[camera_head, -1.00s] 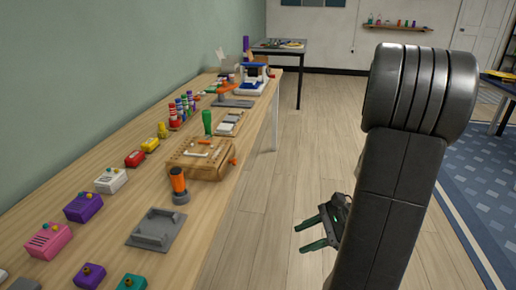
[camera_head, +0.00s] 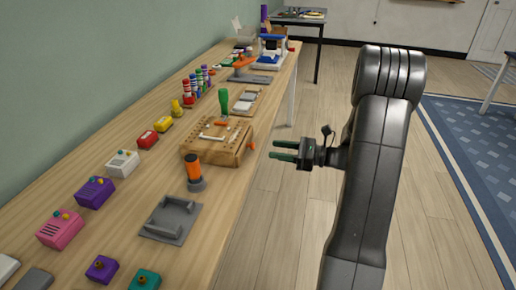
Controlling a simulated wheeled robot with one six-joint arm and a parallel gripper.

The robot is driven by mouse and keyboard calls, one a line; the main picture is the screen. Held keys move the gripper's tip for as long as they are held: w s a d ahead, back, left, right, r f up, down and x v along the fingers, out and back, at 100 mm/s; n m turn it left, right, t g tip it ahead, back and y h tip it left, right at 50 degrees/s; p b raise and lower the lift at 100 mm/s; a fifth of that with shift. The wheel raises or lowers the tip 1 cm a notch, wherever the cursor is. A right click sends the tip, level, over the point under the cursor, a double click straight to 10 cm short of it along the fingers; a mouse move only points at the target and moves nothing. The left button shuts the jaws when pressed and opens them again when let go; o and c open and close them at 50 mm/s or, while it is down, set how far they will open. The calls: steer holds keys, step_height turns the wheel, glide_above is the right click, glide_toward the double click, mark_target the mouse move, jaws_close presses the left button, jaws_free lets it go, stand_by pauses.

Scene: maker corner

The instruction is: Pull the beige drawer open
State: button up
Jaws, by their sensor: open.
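A light-brown wooden block-like box (camera_head: 216,142) with holes in its top stands near the right edge of the workbench. A small orange knob (camera_head: 250,145) sticks out of its right side, facing the aisle. It may be the handle of the beige drawer, but no separate drawer front or gap can be made out. My gripper (camera_head: 274,150) is open and empty, beyond the bench edge. Its two dark green fingers point left at the orange knob, and in the picture a small gap lies between them and it.
The long wooden workbench (camera_head: 120,180) runs along the left wall. Near the box stand an orange-and-black tool (camera_head: 194,172), a grey tray (camera_head: 171,219) and a green-handled tool (camera_head: 223,101). The floor (camera_head: 295,235) right of the bench is clear.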

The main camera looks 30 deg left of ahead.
mark_target(258, 153)
steer(key=x, duration=0.7)
steer(key=shift+b, duration=0.35)
jaws_close()
